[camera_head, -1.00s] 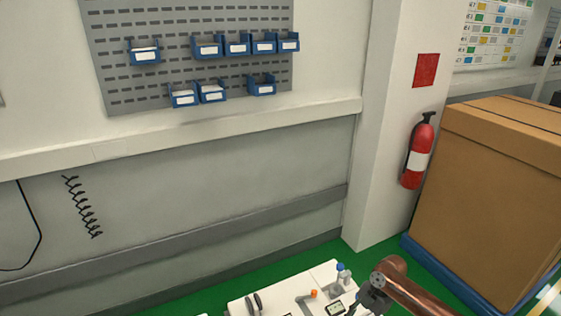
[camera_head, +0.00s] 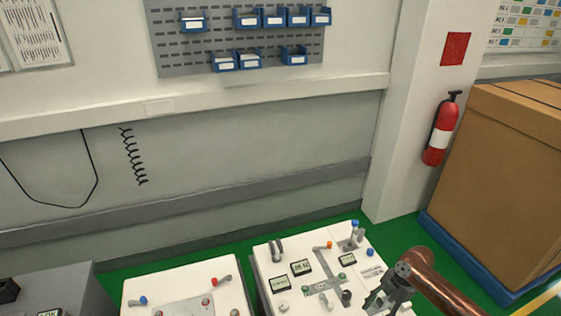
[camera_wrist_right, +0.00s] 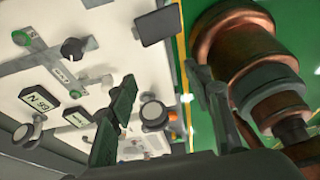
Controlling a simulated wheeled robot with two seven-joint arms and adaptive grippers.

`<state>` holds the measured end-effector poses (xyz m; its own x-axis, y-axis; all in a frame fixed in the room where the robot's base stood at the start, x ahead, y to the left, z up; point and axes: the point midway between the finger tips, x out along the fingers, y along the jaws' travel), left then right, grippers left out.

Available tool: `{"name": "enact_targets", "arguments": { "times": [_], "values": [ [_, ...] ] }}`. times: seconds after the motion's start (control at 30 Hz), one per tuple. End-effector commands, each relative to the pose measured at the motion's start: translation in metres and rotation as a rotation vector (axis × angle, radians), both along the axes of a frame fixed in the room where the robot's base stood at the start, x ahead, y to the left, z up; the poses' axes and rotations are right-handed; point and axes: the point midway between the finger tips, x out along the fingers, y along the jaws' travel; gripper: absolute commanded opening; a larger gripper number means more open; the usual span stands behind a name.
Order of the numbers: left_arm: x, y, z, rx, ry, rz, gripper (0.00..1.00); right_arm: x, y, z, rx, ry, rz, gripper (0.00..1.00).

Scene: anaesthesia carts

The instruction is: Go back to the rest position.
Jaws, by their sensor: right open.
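My right gripper (camera_head: 388,300) is at the bottom right of the head view, on a copper-coloured arm, over the right edge of the white cart top (camera_head: 262,250). In the right wrist view the two dark fingers of the right gripper (camera_wrist_right: 165,105) stand apart with nothing between them. The white panel with knobs and small displays lies beyond the fingers there. My left gripper is not in view.
A second white cart (camera_head: 175,283) and a grey unit (camera_head: 75,285) stand to the left. A brown box (camera_head: 500,180) on a blue pallet (camera_head: 470,260) stands at right, near a fire extinguisher (camera_head: 440,130). Green floor (camera_head: 402,235) shows between the cart and the pallet.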

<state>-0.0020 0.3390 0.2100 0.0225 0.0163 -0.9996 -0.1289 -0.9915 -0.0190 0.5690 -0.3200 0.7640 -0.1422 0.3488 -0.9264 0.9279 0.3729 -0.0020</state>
Motion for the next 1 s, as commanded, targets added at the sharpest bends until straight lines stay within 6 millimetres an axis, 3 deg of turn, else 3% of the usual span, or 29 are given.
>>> {"name": "enact_targets", "arguments": {
  "times": [0.33, 0.63, 0.83, 1.0],
  "values": [
    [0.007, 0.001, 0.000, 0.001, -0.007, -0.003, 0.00, -0.031, 0.038, -0.051, -0.029, 0.035, -0.054, 0.46],
    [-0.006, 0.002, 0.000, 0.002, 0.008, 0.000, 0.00, -0.086, 0.077, -0.107, -0.051, 0.054, -0.231, 0.46],
    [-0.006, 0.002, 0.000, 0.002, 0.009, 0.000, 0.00, -0.143, 0.104, -0.136, -0.047, 0.059, -0.542, 0.46],
    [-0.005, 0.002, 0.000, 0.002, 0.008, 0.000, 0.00, -0.190, 0.095, -0.139, -0.050, 0.063, -0.932, 0.46]
  ]
}}
